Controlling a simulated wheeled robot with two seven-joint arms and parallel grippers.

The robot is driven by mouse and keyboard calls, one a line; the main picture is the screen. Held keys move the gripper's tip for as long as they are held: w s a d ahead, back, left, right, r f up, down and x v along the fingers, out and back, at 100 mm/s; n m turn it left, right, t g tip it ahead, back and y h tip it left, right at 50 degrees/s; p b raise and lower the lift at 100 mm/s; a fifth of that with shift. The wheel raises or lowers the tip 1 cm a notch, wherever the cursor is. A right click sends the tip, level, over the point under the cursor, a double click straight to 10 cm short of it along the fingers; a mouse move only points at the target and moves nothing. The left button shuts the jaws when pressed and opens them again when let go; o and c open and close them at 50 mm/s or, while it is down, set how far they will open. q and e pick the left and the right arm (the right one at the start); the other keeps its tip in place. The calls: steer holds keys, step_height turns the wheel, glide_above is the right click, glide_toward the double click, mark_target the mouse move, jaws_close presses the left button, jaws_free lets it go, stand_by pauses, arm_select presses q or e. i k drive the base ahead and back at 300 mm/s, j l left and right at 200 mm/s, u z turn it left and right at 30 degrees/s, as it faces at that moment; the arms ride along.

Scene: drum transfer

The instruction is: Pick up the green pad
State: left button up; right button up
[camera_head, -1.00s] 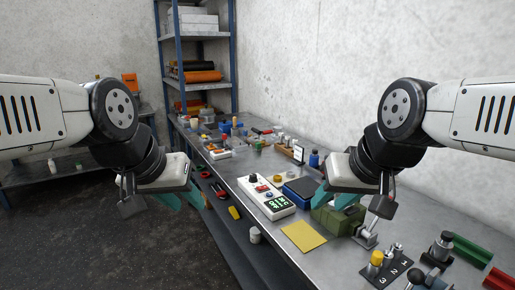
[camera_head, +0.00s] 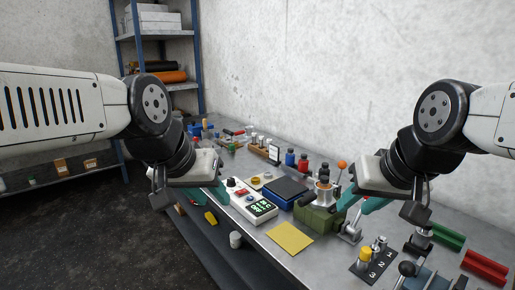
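I cannot make out a clear green pad. A flat yellow square pad (camera_head: 290,238) lies on the bench's front edge. An olive-green block (camera_head: 318,218) stands just behind it to the right, and a long green grooved piece (camera_head: 446,238) lies at the far right. My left gripper (camera_head: 215,196), with teal fingers, is over the bench's front edge, left of the white device; it looks open and empty. My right gripper (camera_head: 360,202) hangs behind and right of the olive block; its teal fingers are apart and empty, partly hidden by its own body.
A white device with a green display (camera_head: 250,205) and a dark blue tray (camera_head: 286,189) stand mid-bench. A numbered black plate (camera_head: 370,268), a red grooved piece (camera_head: 485,268) and a metal clamp (camera_head: 350,226) lie to the right.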

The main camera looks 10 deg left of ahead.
mark_target(232, 147)
steer(key=i+j+z, duration=0.2)
steer(key=j, duration=0.15)
steer(key=i+j+z, duration=0.15)
steer(key=j, duration=0.2)
steer(key=i+j+z, duration=0.2)
steer(key=j, duration=0.15)
steer(key=i+j, duration=0.15)
steer(key=j, duration=0.2)
steer(key=i+j, duration=0.15)
steer(key=j, duration=0.25)
steer(key=i+j+z, duration=0.1)
steer(key=j, duration=0.25)
steer(key=i+j, duration=0.2)
steer(key=j, duration=0.2)
steer(key=i+j, duration=0.1)
steer(key=j, duration=0.3)
steer(key=i+j, duration=0.15)
steer(key=j, duration=0.2)
steer(key=i+j+z, duration=0.1)
steer(key=j, duration=0.3)
steer(key=i+j, duration=0.15)
steer(key=j, duration=0.25)
